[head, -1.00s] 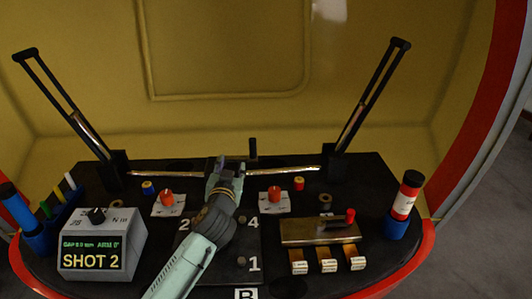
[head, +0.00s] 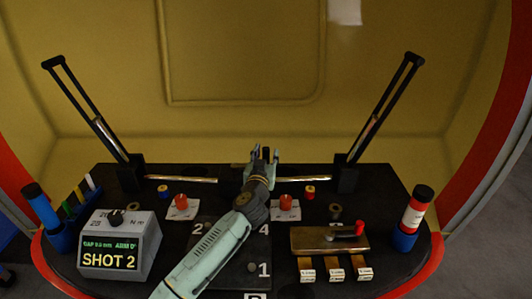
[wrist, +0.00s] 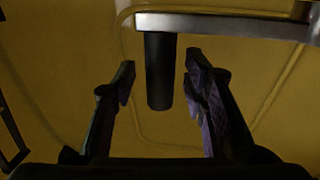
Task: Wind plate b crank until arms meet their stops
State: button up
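My gripper (head: 264,158) is at the back middle of the black console, in front of the yellow wall. In the wrist view my gripper (wrist: 160,85) is open, with a finger on either side of a dark upright crank handle (wrist: 160,65). Gaps show between the handle and both fingers. The handle joins a grey metal bar (wrist: 225,26). The left slotted arm (head: 85,105) and right slotted arm (head: 385,105) are raised and lean outward. The display box (head: 118,245) reads SHOT 2, with arm 0°. A "B" label (head: 256,296) is cut off at the bottom edge.
Red knobs (head: 181,201) (head: 285,201) stand either side of my arm. A brass block (head: 315,240) with a red-tipped lever (head: 345,230) is at right. A blue tube (head: 40,205) and a red-and-white tube (head: 417,208) stand at the console's ends.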

jog(key=shift+w, duration=0.1)
jog(key=shift+c, duration=0.4)
grip_shut()
dwell(0.5)
